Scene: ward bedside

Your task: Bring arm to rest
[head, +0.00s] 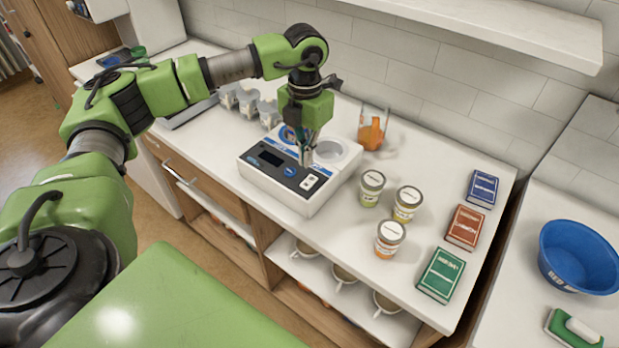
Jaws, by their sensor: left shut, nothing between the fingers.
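My left gripper (305,157) points down over the white device with a dark display (262,187) on the counter. Its fingers are shut and hold nothing. The fingertips are close to the device's top, near its round opening; I cannot tell whether they touch it. My left arm (170,88) reaches in from the left, bent high above the counter. My right gripper is not in view.
Behind the device stand grey cups (247,103) and a clear container with orange contents (372,130). A blue basin (580,257) stands farther right. A shelf (500,30) overhangs the back.

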